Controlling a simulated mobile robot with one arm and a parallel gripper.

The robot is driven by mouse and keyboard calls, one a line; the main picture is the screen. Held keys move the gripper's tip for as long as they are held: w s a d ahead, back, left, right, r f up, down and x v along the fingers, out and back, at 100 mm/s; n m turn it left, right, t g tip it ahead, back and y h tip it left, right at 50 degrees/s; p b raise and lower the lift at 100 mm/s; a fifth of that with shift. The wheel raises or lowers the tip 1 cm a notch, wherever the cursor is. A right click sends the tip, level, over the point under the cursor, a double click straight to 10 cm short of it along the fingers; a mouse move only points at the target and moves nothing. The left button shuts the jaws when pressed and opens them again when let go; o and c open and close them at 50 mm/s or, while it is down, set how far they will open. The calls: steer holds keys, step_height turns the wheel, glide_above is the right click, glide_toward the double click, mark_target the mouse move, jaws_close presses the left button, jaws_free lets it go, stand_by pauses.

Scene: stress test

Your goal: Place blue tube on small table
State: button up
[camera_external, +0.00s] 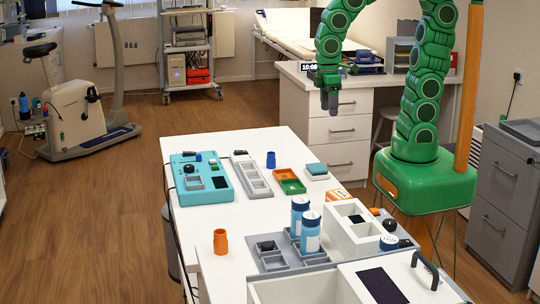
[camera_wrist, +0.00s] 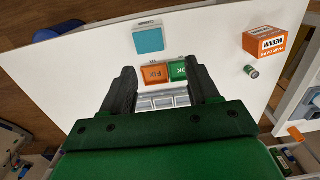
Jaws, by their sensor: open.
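A short blue tube (camera_external: 271,160) stands upright on the long white table (camera_external: 232,148) in the external view, near its back edge. It is beside the grey three-compartment tray and the orange and green trays. My gripper (camera_external: 330,103) is raised well above and to the right of the tube, pointing down and empty. In the wrist view my gripper (camera_wrist: 164,82) has its fingers wide apart, with trays below between them. A lower white surface (camera_external: 212,270) adjoins the table's near end; I cannot tell whether it is the small table.
An orange tube (camera_external: 221,242) stands near the table's front left. A teal device (camera_external: 201,180), grey tray (camera_external: 252,178), orange tray (camera_external: 285,174), green tray (camera_external: 293,186) and white compartment box (camera_external: 360,238) occupy the table. Two blue-white bottles (camera_external: 310,234) stand tall.

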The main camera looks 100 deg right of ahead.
steer(key=shift+o, duration=0.3)
steer(key=s+a+r, duration=0.2)
steer(key=s, duration=0.4)
steer(key=s+a+r+g, duration=0.1)
steer(key=s+a+r, duration=0.1)
steer(key=s, duration=0.5)
steer(key=shift+s+a, duration=0.3)
steer(key=shift+a, duration=0.15)
